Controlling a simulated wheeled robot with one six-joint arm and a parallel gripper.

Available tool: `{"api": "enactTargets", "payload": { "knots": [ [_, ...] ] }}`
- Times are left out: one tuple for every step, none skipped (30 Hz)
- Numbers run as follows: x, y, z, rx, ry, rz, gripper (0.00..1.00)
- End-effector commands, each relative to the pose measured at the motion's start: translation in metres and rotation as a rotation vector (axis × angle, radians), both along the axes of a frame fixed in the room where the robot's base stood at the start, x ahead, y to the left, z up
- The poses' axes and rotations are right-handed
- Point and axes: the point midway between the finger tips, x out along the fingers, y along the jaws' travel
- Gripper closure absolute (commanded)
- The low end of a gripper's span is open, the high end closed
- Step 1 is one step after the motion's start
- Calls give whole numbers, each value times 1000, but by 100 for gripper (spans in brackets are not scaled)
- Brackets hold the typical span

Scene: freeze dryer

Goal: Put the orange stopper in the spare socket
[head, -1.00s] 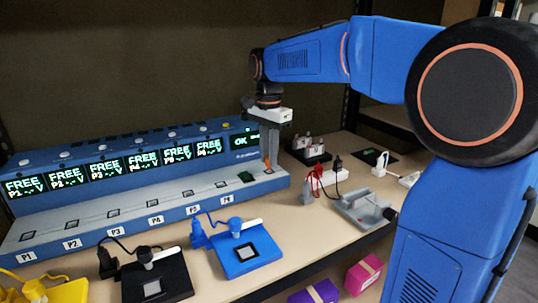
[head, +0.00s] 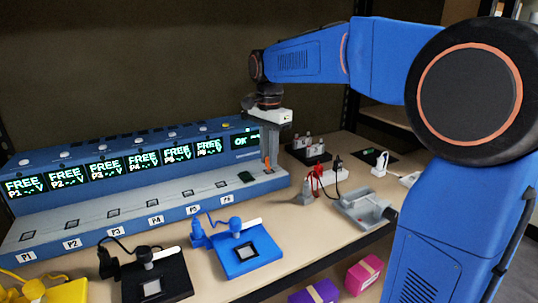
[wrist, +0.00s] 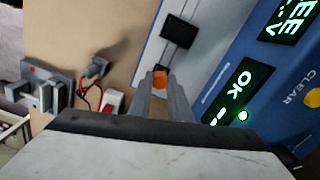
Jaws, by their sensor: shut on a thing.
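The orange stopper (head: 267,162) is small and sits between the fingertips of my gripper (head: 269,165), at the right end of the ledge. It also shows between the fingertips in the wrist view (wrist: 160,79). My gripper is shut on it and points down, just over or at the ledge; I cannot tell whether the stopper touches it. The spare socket cannot be made out; the spot under the fingertips is hidden.
The blue station (head: 120,152) carries several FREE displays and one OK display (wrist: 240,95) close by my gripper. A dark square piece (head: 245,177) lies on the ledge left of my gripper. Red and black leads (head: 316,182) and a grey fixture (head: 362,204) stand to the right.

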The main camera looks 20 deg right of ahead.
Motion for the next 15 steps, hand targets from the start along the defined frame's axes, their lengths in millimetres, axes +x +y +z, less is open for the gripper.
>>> {"api": "enactTargets", "payload": {
  "knots": [
    [0, 0, -1, 0, 0, 0, 100],
    [0, 0, -1, 0, 0, 0, 100],
    [0, 0, -2, 0, 0, 0, 100],
    [0, 0, -2, 0, 0, 0, 100],
    [0, 0, -3, 0, 0, 0, 100],
    [0, 0, -4, 0, 0, 0, 100],
    [0, 0, -4, 0, 0, 0, 100],
    [0, 0, -4, 0, 0, 0, 100],
    [0, 0, -5, 0, 0, 0, 100],
    [0, 0, -6, 0, 1, 0, 100],
    [0, 0, -6, 0, 0, 0, 100],
    [0, 0, -7, 0, 0, 0, 100],
    [0, 0, -7, 0, 0, 0, 100],
    [0, 0, -8, 0, 0, 0, 100],
    [0, 0, -8, 0, 0, 0, 100]
  ]
}}
